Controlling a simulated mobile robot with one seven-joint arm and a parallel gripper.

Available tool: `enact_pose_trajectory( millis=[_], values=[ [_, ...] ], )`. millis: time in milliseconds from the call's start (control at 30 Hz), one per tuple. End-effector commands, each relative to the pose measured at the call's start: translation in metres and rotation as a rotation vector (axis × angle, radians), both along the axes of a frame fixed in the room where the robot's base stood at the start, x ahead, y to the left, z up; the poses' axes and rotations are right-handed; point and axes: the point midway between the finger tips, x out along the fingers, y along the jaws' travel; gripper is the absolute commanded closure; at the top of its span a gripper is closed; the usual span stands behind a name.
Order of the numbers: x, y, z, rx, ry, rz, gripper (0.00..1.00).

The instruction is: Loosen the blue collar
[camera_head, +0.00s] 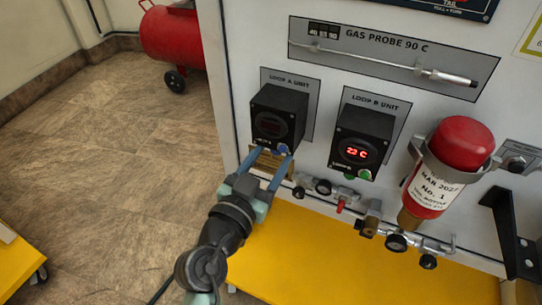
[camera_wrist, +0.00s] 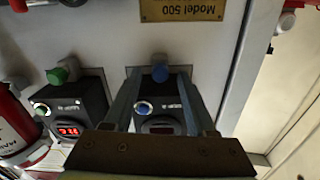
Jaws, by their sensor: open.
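The blue collar (camera_head: 283,149) sits at the lower front of the black Loop A unit (camera_head: 279,112). In the wrist view the blue collar (camera_wrist: 160,73) shows between the ends of my fingers, with a grey fitting just beyond it. My gripper (camera_head: 272,156) is open, its two long fingers reaching up to the underside of the Loop A unit. In the wrist view my gripper (camera_wrist: 159,76) has one finger on each side of the collar. I cannot tell whether either finger touches it.
The Loop B unit (camera_head: 363,140) with a lit red display and a green collar (camera_head: 364,174) stands to the right. A red bottle (camera_head: 453,165) and a row of valves (camera_head: 397,242) are further right. A yellow platform (camera_head: 330,265) lies below; open floor is left.

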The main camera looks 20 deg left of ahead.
Motion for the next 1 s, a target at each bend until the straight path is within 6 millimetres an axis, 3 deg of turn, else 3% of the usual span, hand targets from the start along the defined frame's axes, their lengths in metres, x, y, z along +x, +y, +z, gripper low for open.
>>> enact_pose_trajectory(
  millis=[33, 333, 633, 1000],
  values=[
    [-0.0002, 0.0, -0.0001, 0.0, 0.0, 0.0, 0.47],
    [-0.0004, 0.0, -0.0002, 0.0, 0.0, 0.0, 1.0],
    [-0.0004, -0.0002, 0.0001, -0.032, 0.002, -0.001, 1.0],
    [-0.0006, 0.0007, -0.0001, -0.363, 0.014, 0.0, 1.0]
  ],
)
